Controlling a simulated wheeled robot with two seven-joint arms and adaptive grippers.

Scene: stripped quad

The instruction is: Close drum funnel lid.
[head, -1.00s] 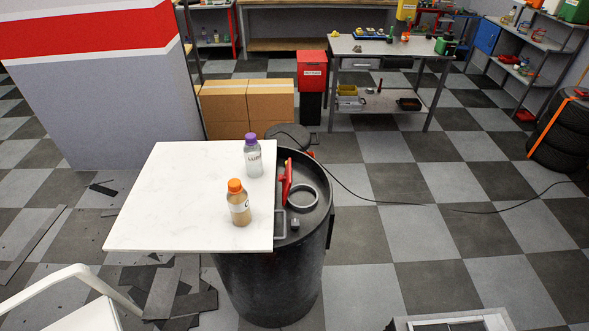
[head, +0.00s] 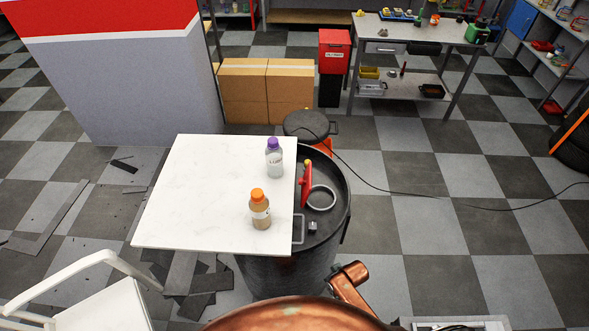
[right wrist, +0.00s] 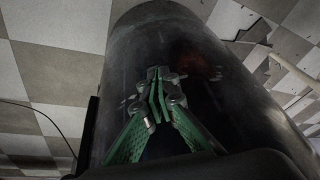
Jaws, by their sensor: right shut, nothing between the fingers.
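The black drum (head: 335,225) stands upright at the centre of the head view. On its top is a grey ring-shaped opening (head: 321,197). The red funnel lid (head: 306,187) stands up on edge at the left of the ring, clear of the opening. My right gripper (right wrist: 158,92) has green fingers, closed together and empty. In the right wrist view it is in front of the dark curved side of the drum (right wrist: 190,50); I cannot tell whether it touches. My copper-coloured arm parts show at the bottom of the head view. My left gripper is not in view.
A white board (head: 205,195) covers the drum's left part and carries an orange-capped bottle (head: 260,209) and a purple-capped bottle (head: 274,158). A white chair (head: 95,300) stands lower left.

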